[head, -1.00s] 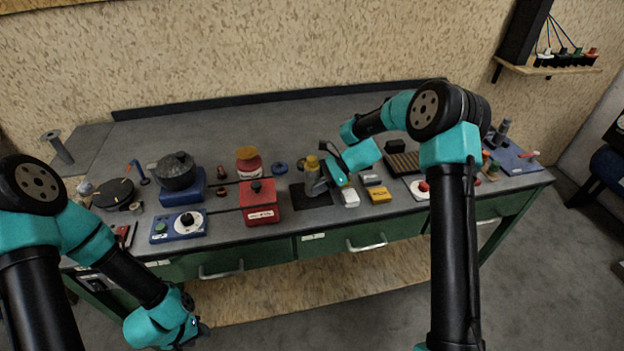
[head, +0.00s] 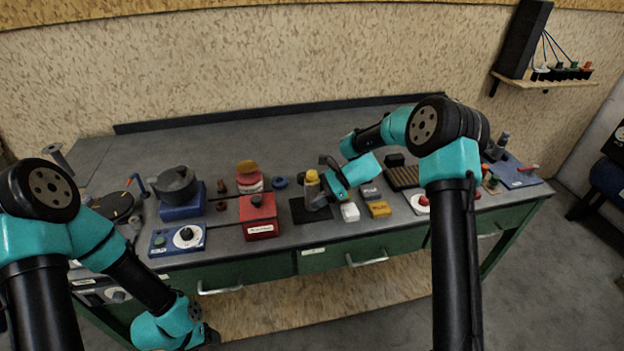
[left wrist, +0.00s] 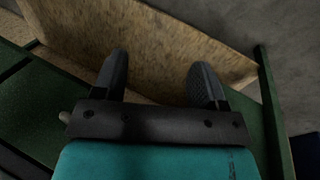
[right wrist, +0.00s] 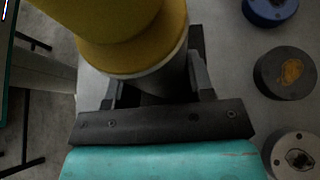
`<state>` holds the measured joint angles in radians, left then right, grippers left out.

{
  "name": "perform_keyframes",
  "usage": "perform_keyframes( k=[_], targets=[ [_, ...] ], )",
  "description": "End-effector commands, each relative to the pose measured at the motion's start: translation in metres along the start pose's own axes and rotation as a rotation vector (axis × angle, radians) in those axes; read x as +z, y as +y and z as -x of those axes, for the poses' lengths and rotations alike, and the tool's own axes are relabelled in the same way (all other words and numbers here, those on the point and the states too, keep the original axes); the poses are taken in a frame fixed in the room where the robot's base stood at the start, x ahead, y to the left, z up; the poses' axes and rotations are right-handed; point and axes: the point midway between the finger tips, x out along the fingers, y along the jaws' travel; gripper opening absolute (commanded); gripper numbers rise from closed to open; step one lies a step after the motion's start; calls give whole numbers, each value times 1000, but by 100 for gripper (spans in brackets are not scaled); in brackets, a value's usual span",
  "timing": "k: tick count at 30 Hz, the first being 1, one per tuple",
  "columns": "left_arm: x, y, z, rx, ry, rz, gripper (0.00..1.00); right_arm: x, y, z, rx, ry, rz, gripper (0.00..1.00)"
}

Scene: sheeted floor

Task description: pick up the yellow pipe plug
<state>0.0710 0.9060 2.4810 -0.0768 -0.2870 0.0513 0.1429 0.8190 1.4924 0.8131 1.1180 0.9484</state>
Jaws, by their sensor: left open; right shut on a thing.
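The yellow pipe plug (head: 312,178) stands upright over a black square mat (head: 299,213) near the middle of the bench. In the right wrist view its yellow body (right wrist: 135,35) fills the upper left, with a pale ring and a grey lower part below the yellow. My right gripper (head: 318,199) reaches in from the right and is shut on the grey lower part, one finger on each side. I cannot tell whether the plug touches the mat. My left gripper (left wrist: 160,75) is open and empty, low in front of the bench; its fingers are mostly hidden in the head view.
A red box (head: 260,232) stands left of the plug. A blue ring (head: 280,183) lies behind. A blue control box (head: 163,246) stands further left. The back of the bench is clear.

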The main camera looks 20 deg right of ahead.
Motion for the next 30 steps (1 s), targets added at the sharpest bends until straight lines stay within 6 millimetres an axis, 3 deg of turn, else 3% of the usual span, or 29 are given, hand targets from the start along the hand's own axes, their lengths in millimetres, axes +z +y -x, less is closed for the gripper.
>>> perform_keyframes(
  k=[12, 30],
  targets=[
    [-28, 105, 0, 8, -122, -334, 65, 0, 0, 0, 0, 0, 0, 24],
    [-33, 256, 15, -177, -214, -817, 65, 0, 0, 0, 0, 0, 0, 24]
  ],
)
